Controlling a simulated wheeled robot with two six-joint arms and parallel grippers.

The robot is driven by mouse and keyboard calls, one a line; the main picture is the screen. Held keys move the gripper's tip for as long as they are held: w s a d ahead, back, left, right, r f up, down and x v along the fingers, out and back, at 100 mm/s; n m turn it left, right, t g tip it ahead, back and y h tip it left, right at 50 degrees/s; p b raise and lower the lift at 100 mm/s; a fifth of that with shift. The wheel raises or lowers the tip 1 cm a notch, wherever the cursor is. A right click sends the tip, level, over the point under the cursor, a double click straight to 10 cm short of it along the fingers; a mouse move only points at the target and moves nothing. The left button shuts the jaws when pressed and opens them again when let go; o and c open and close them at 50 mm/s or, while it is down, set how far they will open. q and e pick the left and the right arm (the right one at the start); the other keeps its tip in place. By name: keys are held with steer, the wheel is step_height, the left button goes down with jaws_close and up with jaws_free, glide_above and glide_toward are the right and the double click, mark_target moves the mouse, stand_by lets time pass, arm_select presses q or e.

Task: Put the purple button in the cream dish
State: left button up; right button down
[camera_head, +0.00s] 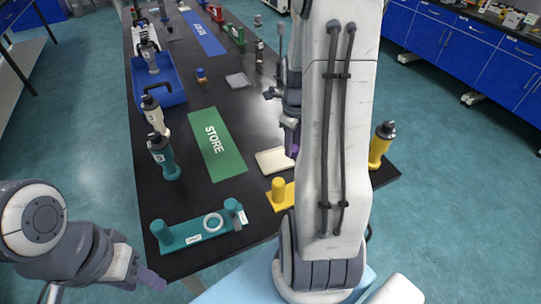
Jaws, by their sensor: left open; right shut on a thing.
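The cream dish (272,160) is a small flat pale piece on the black table, right of the green STORE mat. My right gripper (291,149) points down just over the dish's right edge. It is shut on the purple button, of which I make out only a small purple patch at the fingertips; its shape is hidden. I cannot tell whether it touches the dish. My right arm covers the area to the right of the dish. My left gripper (150,279) is open and empty, low at the left, off the table's near edge.
The green STORE mat (217,146) is clear. Teal (163,158) and yellow (380,146) handled tools stand at the sides. A blue tray (170,98) lies farther back left.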

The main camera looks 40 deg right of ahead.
steer(key=w+f, duration=0.1)
steer(key=w, duration=0.1)
steer(key=w+a+f, duration=0.1)
steer(key=w+f, duration=0.1)
steer(key=w, duration=0.1)
steer(key=w+a+f+p, duration=0.1)
steer(key=w+f, duration=0.1)
steer(key=w, duration=0.1)
steer(key=shift+w+a+f, duration=0.15)
steer(key=shift+a, duration=0.05)
step_height(320, 180, down, 3)
steer(key=shift+f+p, duration=0.15)
steer(key=shift+p, duration=0.2)
steer(key=shift+f, duration=0.3)
steer(key=shift+f, duration=0.15)
steer(key=shift+c, duration=2.3)
jaws_free()
